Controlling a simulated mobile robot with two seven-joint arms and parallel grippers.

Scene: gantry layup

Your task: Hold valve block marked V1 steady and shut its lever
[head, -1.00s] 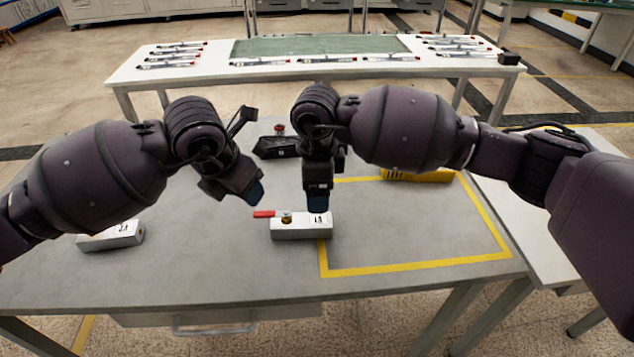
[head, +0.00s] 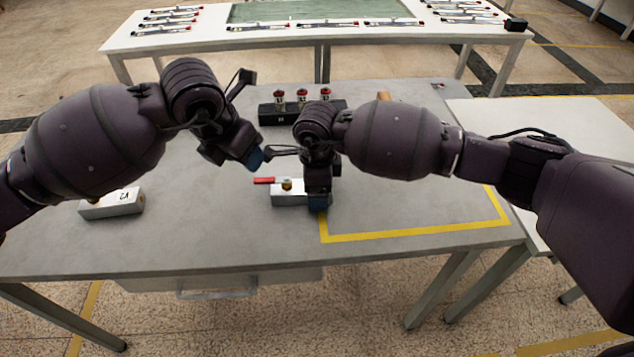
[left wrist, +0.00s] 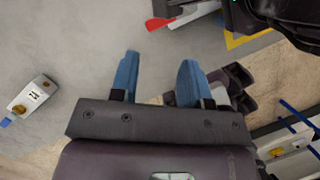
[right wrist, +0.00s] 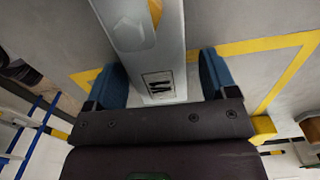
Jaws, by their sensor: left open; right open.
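The V1 valve block (head: 288,199) is a pale grey bar lying on the grey table, with a brass stem and a red lever (head: 264,181) pointing out past its left end. My right gripper (head: 318,204) is open over the block's right end and hides its label. In the right wrist view the block (right wrist: 153,60) lies between the open blue fingers, with a gap visible beside it. My left gripper (head: 258,160) is open and empty, above and near the lever. In the left wrist view the red lever (left wrist: 160,23) is beyond the fingertips.
A second block marked V2 (head: 112,204) lies at the table's left. A dark rack (head: 275,114) with red-topped pieces stands behind the grippers. A yellow taped outline (head: 420,232) is right of V1. The table front is clear.

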